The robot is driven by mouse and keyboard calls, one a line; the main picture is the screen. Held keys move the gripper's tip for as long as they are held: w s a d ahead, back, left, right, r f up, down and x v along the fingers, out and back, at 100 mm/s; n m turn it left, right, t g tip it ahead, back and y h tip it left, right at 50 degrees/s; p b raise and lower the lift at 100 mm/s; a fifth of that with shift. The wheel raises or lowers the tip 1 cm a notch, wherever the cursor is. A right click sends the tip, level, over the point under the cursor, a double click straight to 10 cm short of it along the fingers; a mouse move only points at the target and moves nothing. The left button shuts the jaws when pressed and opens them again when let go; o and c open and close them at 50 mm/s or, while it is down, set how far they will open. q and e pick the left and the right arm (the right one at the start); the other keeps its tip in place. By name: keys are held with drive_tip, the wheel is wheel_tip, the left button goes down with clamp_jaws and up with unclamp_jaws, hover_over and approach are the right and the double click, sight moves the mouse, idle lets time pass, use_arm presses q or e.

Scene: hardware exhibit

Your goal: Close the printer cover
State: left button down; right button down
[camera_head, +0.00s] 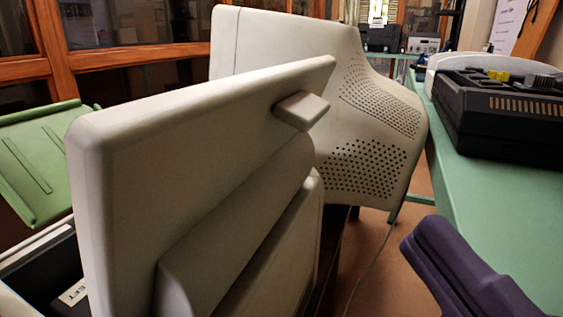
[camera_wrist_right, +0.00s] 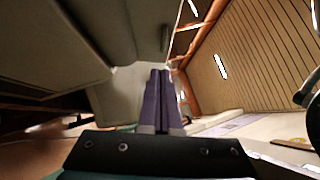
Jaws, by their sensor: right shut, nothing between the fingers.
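The beige printer cover (camera_head: 200,140) stands raised and tilted in the middle of the head view, with a small tab (camera_head: 301,110) near its upper edge. Below it at the lower left, the printer's dark inside (camera_head: 45,272) shows open, with a small white label. My right gripper (camera_head: 428,248) shows as purple fingers at the lower right, to the right of the cover and apart from it in the picture. In the right wrist view its fingers (camera_wrist_right: 161,90) are together and empty, with large beige-grey surfaces close ahead and to the left. My left gripper is out of view.
A beige monitor housing with vent holes (camera_head: 375,150) stands behind the cover. A green table (camera_head: 490,195) on the right carries a dark device (camera_head: 510,115). A green slatted panel (camera_head: 35,165) is at the left. Floor shows between monitor and table.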

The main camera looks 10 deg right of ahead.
sight(325, 115)
drive_tip(key=p+x, duration=0.1)
drive_tip(key=x, duration=0.8)
drive_tip(key=shift+w+r, duration=0.15)
